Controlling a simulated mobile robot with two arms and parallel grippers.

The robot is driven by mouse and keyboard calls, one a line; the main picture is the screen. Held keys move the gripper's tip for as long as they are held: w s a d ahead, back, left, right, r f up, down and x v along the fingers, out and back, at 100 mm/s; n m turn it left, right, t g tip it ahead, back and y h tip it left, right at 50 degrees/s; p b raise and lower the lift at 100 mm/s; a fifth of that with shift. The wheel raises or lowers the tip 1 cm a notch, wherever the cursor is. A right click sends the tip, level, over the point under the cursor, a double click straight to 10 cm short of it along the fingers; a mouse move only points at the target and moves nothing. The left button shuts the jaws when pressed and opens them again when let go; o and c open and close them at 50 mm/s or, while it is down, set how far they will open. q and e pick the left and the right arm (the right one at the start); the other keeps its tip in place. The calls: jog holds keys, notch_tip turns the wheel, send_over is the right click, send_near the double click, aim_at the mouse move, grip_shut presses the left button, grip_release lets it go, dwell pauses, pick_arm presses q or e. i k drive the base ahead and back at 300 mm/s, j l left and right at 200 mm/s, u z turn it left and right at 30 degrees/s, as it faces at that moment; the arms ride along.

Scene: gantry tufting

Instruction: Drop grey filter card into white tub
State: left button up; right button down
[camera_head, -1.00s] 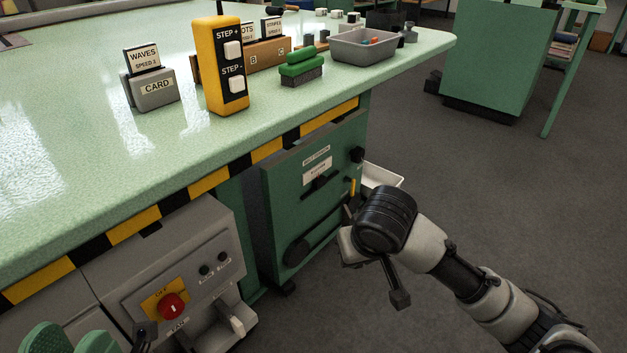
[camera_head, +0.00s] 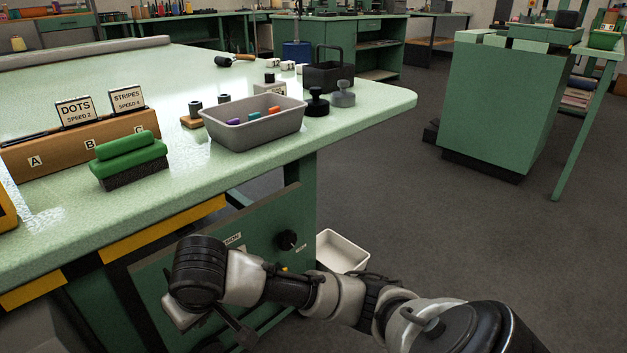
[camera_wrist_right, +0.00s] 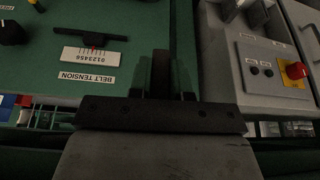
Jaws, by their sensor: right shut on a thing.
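The white tub (camera_head: 343,250) shows in the head view, low beside the right side of the green machine cabinet. Its inside looks empty where I can see it, and my right arm crosses in front of its lower edge. My right gripper (camera_head: 228,325) is low in front of the cabinet, left of the tub and apart from it. In the right wrist view my right gripper (camera_wrist_right: 160,75) is shut on a narrow dark thing, seen edge-on. I cannot tell for sure that it is the grey filter card. My left gripper is not in view.
The cabinet front (camera_head: 255,245) has a black knob (camera_head: 288,240). Above is the pale green table (camera_head: 340,128) with a grey tray (camera_head: 255,128), a green brush (camera_head: 128,158) and a brown card holder (camera_head: 75,148). The wrist view shows a red knob (camera_wrist_right: 296,70). Open floor lies right.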

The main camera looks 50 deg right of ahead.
aim_at(346, 272)
jog(key=l, duration=0.4)
jog(key=k+l, duration=0.15)
jog(key=l, duration=0.3)
jog(key=l+u, duration=0.1)
jog(key=l, duration=0.3)
jog(key=k+l, duration=0.15)
jog(key=l, duration=0.3)
jog(key=k+l+u, duration=0.1)
jog(key=l, duration=0.3)
jog(key=k+l, duration=0.1)
jog(key=l, duration=0.3)
jog(key=k+l, duration=0.1)
jog(key=l, duration=0.3)
jog(key=i+l, duration=0.2)
jog(key=i, duration=0.25)
jog(key=i+l, duration=0.25)
jog(key=i, duration=0.15)
jog(key=u, duration=0.05)
